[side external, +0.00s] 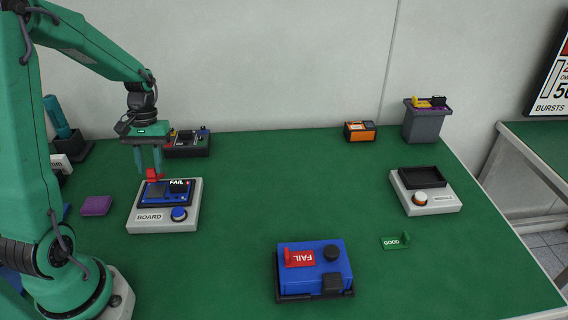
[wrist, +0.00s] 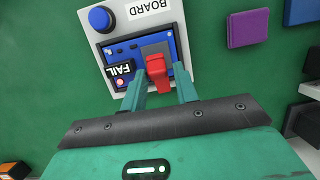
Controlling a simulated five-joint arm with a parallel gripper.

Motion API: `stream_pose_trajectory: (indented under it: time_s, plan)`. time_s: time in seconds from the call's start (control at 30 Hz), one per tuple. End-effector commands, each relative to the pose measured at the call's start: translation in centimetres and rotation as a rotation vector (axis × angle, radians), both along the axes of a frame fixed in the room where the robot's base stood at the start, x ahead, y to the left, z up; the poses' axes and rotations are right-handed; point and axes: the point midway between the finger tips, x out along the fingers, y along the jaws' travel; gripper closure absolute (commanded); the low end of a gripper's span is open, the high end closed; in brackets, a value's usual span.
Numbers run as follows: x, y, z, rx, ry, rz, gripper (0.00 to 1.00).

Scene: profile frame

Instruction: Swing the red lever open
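The red lever (side external: 153,175) stands on the blue circuit board (side external: 179,196) in the white station labelled BOARD (side external: 150,217). In the wrist view the red lever (wrist: 156,66) rises beside a grey square block (wrist: 157,48) on the board. A FAIL label (wrist: 121,72) lies on the board next to it. My gripper (side external: 149,170) points down at the lever from above. In the wrist view my gripper (wrist: 161,76) is open, with one finger on each side of the lever and gaps showing. Whether the fingertips reach down past the lever's top is hard to tell.
A blue button (side external: 179,214) is on the station's front corner. A purple block (side external: 96,205) lies to its left, and a dark device (side external: 187,144) stands behind. A blue box with a red FAIL tag (side external: 300,257) sits front centre. The mat between the stations is clear.

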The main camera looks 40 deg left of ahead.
Motion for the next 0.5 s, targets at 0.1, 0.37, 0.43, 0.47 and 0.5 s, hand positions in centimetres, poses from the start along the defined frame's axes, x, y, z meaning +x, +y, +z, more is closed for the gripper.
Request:
stream_pose_trajectory:
  time_s: [0.1,0.37,0.43,0.47,0.5]
  plan:
    - [-0.02,-0.03,0.01,-0.001,0.001,0.0,0.56]
    - [-0.01,-0.14,0.04,-0.001,0.002,-0.003,0.56]
    - [0.05,-0.12,0.18,-0.001,0.002,-0.003,0.56]
    - [0.08,-0.1,0.29,-0.001,0.001,-0.004,0.56]
    - [0.13,-0.08,0.48,-0.001,0.001,-0.004,0.56]
